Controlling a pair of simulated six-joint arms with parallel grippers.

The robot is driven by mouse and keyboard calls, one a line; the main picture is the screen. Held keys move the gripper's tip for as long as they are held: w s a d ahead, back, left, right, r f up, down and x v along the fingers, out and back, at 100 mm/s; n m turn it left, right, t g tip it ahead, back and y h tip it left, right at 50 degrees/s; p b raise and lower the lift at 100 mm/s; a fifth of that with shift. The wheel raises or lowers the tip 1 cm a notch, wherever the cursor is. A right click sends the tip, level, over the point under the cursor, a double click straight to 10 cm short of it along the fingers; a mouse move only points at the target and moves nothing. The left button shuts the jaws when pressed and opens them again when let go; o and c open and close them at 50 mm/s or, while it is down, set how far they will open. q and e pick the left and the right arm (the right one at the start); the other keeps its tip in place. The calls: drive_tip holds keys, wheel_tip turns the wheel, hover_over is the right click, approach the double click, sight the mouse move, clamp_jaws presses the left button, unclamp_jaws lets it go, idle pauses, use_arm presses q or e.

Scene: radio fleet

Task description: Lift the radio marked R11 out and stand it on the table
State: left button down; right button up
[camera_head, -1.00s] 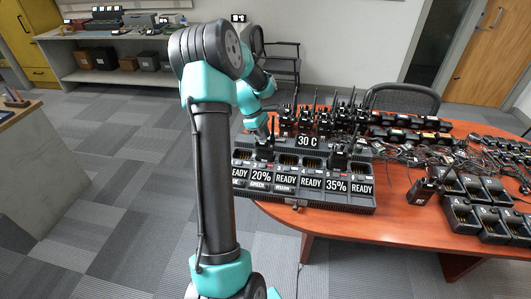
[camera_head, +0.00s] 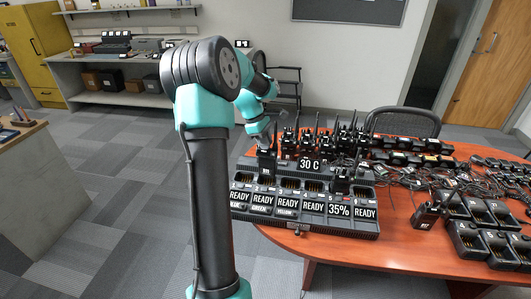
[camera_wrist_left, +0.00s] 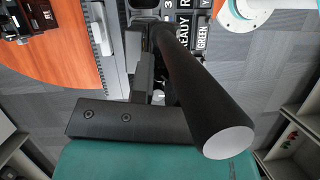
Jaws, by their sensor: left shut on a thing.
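My left gripper (camera_head: 267,139) is over the back left of the charger (camera_head: 308,219), shut on a dark radio (camera_head: 266,159). The radio is upright at bay 2, whose display reads READY; whether its foot is clear of the bay is hard to tell. Its marking is not legible, so I cannot confirm R11. In the left wrist view the radio's thick black antenna (camera_wrist_left: 190,85) points toward the camera and hides much of the jaws. Another radio (camera_head: 342,180) sits in bay 5, which reads 35%. My right gripper is not in view.
The wooden table (camera_head: 385,240) has bare room right of the charger. A lone radio (camera_head: 424,217) stands there, beside smaller black chargers (camera_head: 470,238). Several radios with antennas stand behind the charger, and tangled cables (camera_head: 405,180) lie to the right.

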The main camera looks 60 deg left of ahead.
use_arm(q)
drive_tip(key=shift+r, duration=1.1)
